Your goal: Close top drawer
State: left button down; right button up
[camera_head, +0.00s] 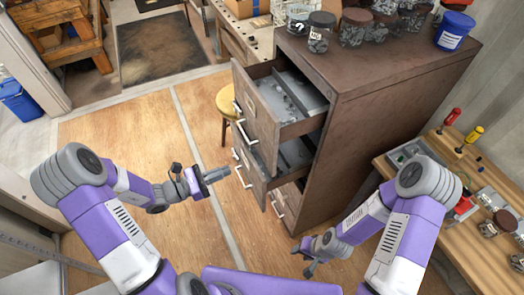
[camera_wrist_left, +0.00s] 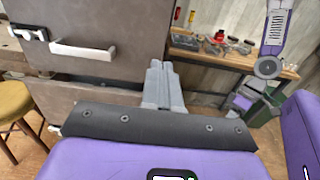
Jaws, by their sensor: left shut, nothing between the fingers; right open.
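The brown metal cabinet (camera_head: 385,105) stands right of centre in the head view. Its top drawer (camera_head: 257,105) is pulled out to the left, showing its grey interior. A lower drawer (camera_head: 247,160) below it is also pulled out. My left gripper (camera_head: 218,174) is shut and empty, left of the drawer fronts and apart from them. In the left wrist view my left gripper (camera_wrist_left: 164,75) points toward a drawer front (camera_wrist_left: 105,35) with a pale handle; which drawer this is I cannot tell. My right gripper (camera_head: 308,262) is open and empty, low near the cabinet's base.
Several jars (camera_head: 355,27) and a blue tub (camera_head: 454,31) stand on the cabinet top. A yellow stool (camera_head: 228,101) is behind the drawers. A workbench (camera_head: 465,215) with tools is at the right. Wooden floor (camera_head: 115,145) lies open at the left.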

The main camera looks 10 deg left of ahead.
aim_at(271, 154)
pick_arm(q)
jog(key=p+x, duration=0.1)
jog(key=x, duration=1.2)
jog(key=shift+w+d+f+p, duration=0.1)
jog(key=shift+w+d+p, duration=0.05)
jog(key=shift+d+p, duration=0.2)
pick_arm(e)
jog(key=shift+r, duration=0.9)
